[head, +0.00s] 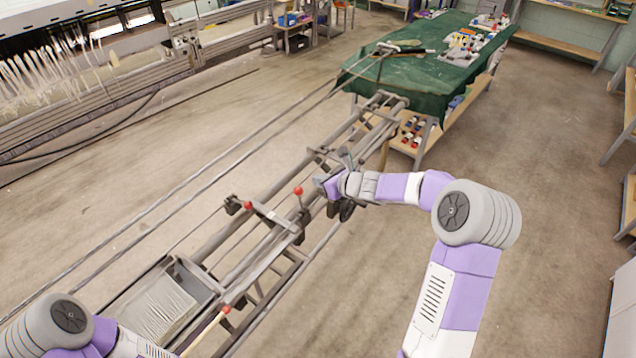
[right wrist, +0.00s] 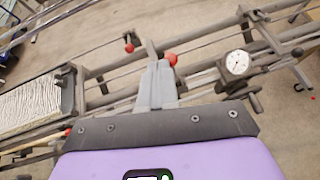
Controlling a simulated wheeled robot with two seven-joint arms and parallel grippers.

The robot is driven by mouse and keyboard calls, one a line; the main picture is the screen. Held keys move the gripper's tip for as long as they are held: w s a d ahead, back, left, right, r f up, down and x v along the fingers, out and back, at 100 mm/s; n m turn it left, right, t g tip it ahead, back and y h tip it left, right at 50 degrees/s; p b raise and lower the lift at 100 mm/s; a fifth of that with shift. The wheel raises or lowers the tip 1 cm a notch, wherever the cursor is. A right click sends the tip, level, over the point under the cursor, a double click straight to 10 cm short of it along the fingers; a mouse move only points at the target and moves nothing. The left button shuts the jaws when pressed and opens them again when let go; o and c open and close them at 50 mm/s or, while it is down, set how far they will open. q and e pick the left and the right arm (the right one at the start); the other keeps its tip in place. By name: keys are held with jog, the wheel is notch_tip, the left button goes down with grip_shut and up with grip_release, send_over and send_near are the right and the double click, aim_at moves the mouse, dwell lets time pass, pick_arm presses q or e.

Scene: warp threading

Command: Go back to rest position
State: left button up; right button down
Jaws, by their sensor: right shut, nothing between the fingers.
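My right gripper (head: 328,186) reaches in from the right over the long metal rail frame (head: 225,232). In the right wrist view its fingers (right wrist: 157,84) are together with nothing between them. A red-knobbed lever (head: 298,191) stands just left of the gripper, and a red knob (right wrist: 170,59) shows beside the fingertips in the wrist view; I cannot tell whether they touch. My left arm (head: 70,322) shows at the bottom left corner; its gripper is out of the picture.
A tray of white threads (head: 183,322) sits at the frame's near end. A white dial gauge (right wrist: 237,63) is mounted right of the fingers. A green-covered table (head: 430,72) stands at the frame's far end. Floor (head: 560,170) right of my arm is clear.

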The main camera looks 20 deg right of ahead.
pick_arm(q)
jog(key=shift+w, duration=0.1)
pick_arm(e)
jog(key=shift+w, duration=0.1)
jog(key=shift+f, duration=0.1)
jog(key=s+a+f+n+g+b, duration=0.25)
jog(key=s+f+n, duration=0.2)
jog(key=f, duration=0.35)
jog(key=s+a+f+n+g+b, duration=0.1)
jog(key=s+a+f+n+g, duration=0.25)
jog(key=f, duration=0.55)
jog(key=s+a+f+n+g+b, duration=0.1)
jog(key=s+a+f+n+b, duration=0.1)
jog(key=s+a+f+n, duration=0.35)
pick_arm(q)
notch_tip(320, 180, down, 12)
jog(key=b, duration=0.6)
jog(key=shift+r, duration=0.2)
pick_arm(e)
jog(key=s+a+f+n+g, duration=0.1)
jog(key=s+a+f+n, duration=0.2)
jog(key=s+f+n, duration=0.5)
jog(key=s+a+f+n+g, duration=0.2)
jog(key=s+a+f+n, duration=0.2)
jog(key=s+f+n, duration=0.4)
jog(key=s+f, duration=0.1)
jog(key=s, duration=0.3)
jog(key=shift+s+a+g, duration=0.15)
jog(key=shift+g, duration=0.15)
